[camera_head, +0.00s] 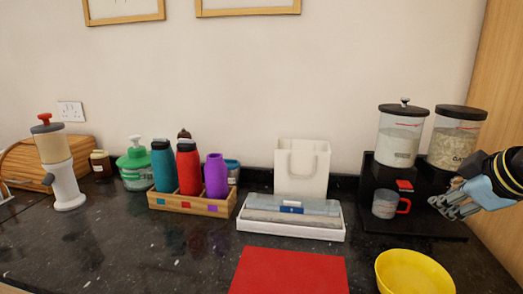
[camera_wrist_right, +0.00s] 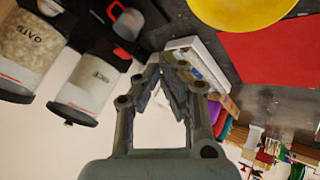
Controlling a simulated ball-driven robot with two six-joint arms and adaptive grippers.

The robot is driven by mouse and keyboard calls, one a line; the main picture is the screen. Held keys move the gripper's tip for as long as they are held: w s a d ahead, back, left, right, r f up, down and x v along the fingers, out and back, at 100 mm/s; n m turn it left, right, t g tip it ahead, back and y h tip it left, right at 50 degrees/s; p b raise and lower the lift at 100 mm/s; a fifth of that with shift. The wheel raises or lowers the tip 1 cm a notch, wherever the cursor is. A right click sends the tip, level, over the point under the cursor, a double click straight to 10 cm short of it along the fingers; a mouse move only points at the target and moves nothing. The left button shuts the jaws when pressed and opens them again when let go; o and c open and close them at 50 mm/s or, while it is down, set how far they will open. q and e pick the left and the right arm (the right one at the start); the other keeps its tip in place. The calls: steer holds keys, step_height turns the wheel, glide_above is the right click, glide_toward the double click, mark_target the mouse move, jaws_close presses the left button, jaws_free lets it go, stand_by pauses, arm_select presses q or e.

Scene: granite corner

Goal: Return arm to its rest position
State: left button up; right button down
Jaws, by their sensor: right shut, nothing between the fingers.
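My right gripper (camera_head: 455,207) is at the right of the head view, in front of the black dispenser stand (camera_head: 410,222). It is shut and empty. In the right wrist view its fingers (camera_wrist_right: 165,75) come together with nothing between them. A mug with a red handle (camera_head: 385,204) sits on the stand, left of the gripper and apart from it in the head view. My left gripper is not in view.
Two dispensers (camera_head: 400,137) (camera_head: 456,138) stand above the gripper. A yellow bowl (camera_head: 413,272) and a red mat (camera_head: 290,270) lie at the front. A white tray (camera_head: 290,231), bottle crate (camera_head: 165,203) and grinder (camera_head: 65,185) stand leftward. The front-left counter is clear.

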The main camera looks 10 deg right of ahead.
steer(key=s+a+f+m+g, duration=0.2)
steer(key=s+a+f, duration=0.2)
steer(key=s, duration=0.4)
steer(key=s+a+f+m+g, duration=0.15)
steer(key=s+a+f, duration=0.25)
steer(key=s, duration=0.4)
steer(key=s+a+f+m+g, duration=0.1)
steer(key=s+a+f+m, duration=0.25)
steer(key=s, duration=0.45)
step_height(320, 180, down, 33)
steer(key=s+d+g+b, duration=0.2)
steer(key=b, duration=0.6)
arm_select(q)
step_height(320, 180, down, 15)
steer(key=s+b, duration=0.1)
steer(key=b, duration=0.5)
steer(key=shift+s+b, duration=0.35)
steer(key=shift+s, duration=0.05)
arm_select(e)
steer(key=s+f, duration=0.9)
steer(key=f, duration=0.3)
steer(key=s+d+f+g, duration=0.1)
steer(key=s+f, duration=0.8)
steer(key=f, duration=0.3)
steer(key=shift+s+d, duration=0.2)
steer(key=shift+s, duration=0.15)
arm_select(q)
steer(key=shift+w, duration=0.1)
